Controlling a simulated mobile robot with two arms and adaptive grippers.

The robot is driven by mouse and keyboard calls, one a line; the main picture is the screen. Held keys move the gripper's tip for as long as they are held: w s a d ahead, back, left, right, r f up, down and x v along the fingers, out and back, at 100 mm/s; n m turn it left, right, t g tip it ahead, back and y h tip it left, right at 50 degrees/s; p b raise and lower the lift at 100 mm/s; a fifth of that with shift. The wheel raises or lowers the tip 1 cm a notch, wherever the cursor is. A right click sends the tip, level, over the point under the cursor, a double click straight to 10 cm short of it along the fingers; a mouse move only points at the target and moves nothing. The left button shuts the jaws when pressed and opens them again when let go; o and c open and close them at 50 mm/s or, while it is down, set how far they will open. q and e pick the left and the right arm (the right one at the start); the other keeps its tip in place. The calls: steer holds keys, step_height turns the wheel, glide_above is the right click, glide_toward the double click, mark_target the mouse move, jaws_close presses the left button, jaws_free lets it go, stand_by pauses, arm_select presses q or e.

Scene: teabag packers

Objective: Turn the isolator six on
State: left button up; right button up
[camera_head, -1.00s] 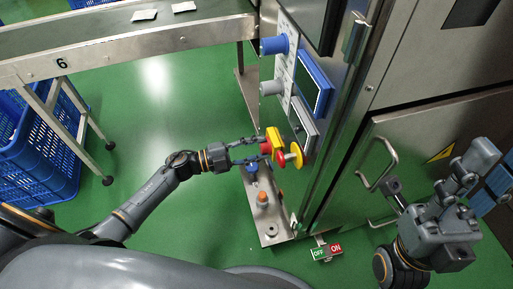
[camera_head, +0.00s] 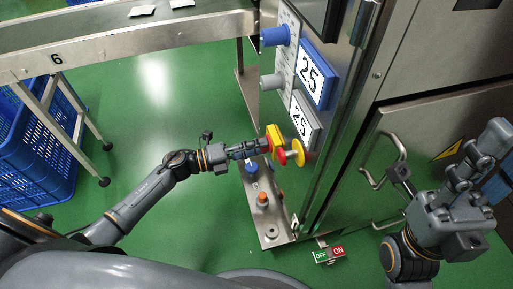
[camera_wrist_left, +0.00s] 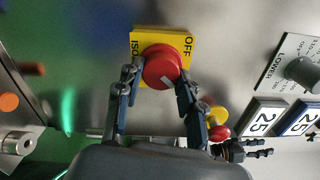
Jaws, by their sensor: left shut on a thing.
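The isolator's yellow plate (camera_wrist_left: 183,42) shows in the left wrist view, with black lettering that reads OFF and part of ISO. A round red knob (camera_wrist_left: 160,68) with a pale mark sits on it. My left gripper (camera_wrist_left: 157,92) is shut on this red knob, one finger on each side. In the head view my left gripper (camera_head: 262,147) reaches the yellow plate (camera_head: 275,140) on the machine's side, seen nearly edge-on; the knob is mostly hidden there. My right gripper (camera_head: 450,185) is off to the right, empty, with its fingers apart.
A yellow disc (camera_head: 299,149) with a red button stands beside the isolator. Blue (camera_head: 314,78) and grey (camera_head: 303,122) displays above it read 25. A door handle (camera_head: 378,165) is near my right gripper. A green-and-red OFF/ON sign (camera_head: 328,254) is low down. The conveyor (camera_head: 110,45) is behind.

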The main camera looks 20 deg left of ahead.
stand_by(0.4)
arm_select(q)
steer(key=shift+f, duration=0.1)
steer(key=o, duration=1.2)
steer(key=v, duration=1.2)
